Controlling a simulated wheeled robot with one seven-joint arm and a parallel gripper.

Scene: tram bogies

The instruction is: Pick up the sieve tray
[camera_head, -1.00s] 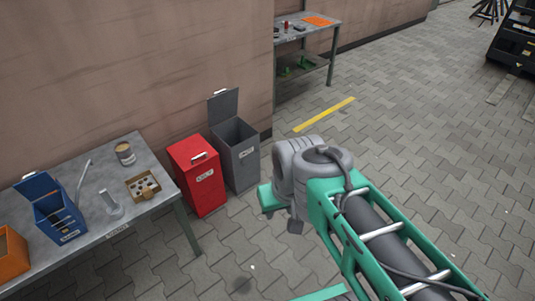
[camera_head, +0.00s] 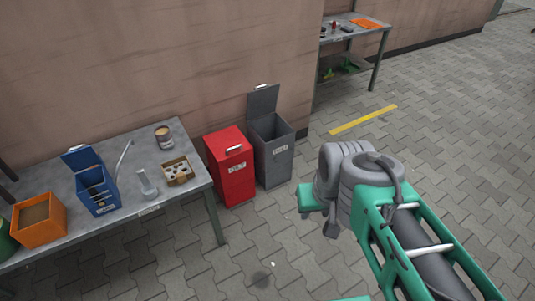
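A small tan tray (camera_head: 166,181) with several round dark and pale spots lies near the right end of the grey workbench. It may be the sieve tray; it is too small to tell whether the spots are holes or loose pieces. My green and grey arm fills the lower right, well apart from the bench, over the paved floor. The fingers of my gripper do not show.
On the workbench (camera_head: 150,152) stand a tin (camera_head: 164,138), a blue box (camera_head: 97,191) and an orange bin (camera_head: 39,220). A red bin (camera_head: 231,172) and an open grey bin (camera_head: 274,160) stand right of it. Paved floor in front is clear.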

